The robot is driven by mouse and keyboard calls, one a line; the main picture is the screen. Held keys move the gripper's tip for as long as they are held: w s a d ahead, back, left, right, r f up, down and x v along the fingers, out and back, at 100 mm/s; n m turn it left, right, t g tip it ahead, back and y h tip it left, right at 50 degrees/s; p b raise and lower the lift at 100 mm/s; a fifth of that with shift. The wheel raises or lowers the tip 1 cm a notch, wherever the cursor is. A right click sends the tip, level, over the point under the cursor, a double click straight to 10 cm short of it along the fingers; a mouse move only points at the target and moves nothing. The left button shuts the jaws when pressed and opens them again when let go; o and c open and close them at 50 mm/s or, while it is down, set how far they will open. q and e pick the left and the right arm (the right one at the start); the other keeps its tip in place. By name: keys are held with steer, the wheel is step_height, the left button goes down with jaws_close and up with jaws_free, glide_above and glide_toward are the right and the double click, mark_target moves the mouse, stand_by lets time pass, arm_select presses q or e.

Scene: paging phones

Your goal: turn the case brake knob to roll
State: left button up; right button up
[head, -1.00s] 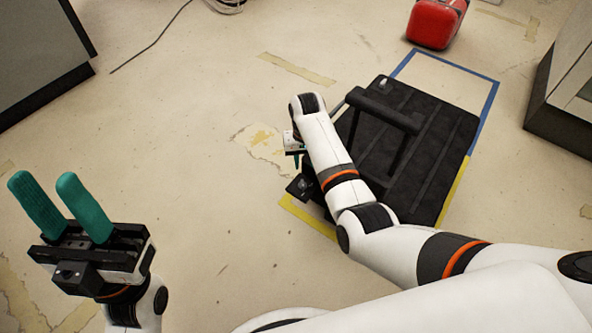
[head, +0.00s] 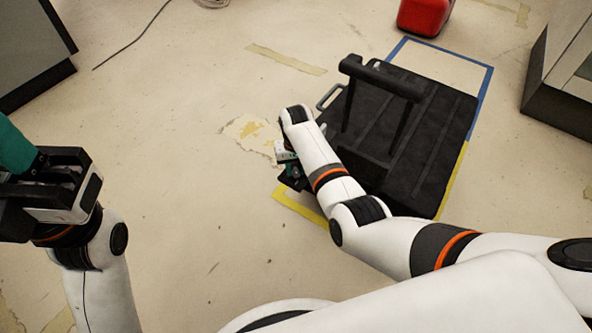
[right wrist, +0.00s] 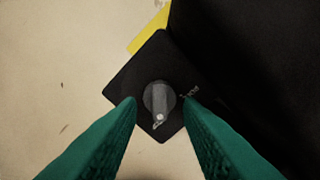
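The black case (head: 440,125) stands inside the taped floor outline. Its grey brake knob (right wrist: 158,97) sits on a black square plate (right wrist: 150,60) in the right wrist view. The knob's ridge and pale dot point down, toward a small mark at the plate's lower corner. Another small white mark is at its right; neither reads clearly. My right gripper (right wrist: 159,101) is open, with one teal finger on each side of the knob and narrow gaps showing. The knob is hidden in the head view. My left gripper (head: 18,150) is at the left edge, its fingers partly cut off.
A black pull handle (head: 380,78) rises from the case. A red container (head: 424,14) stands behind the outline. Grey cabinets are at upper left (head: 28,45) and right (head: 560,60). Floor left of the case is clear, apart from a cable (head: 130,38).

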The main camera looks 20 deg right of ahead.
jaws_close()
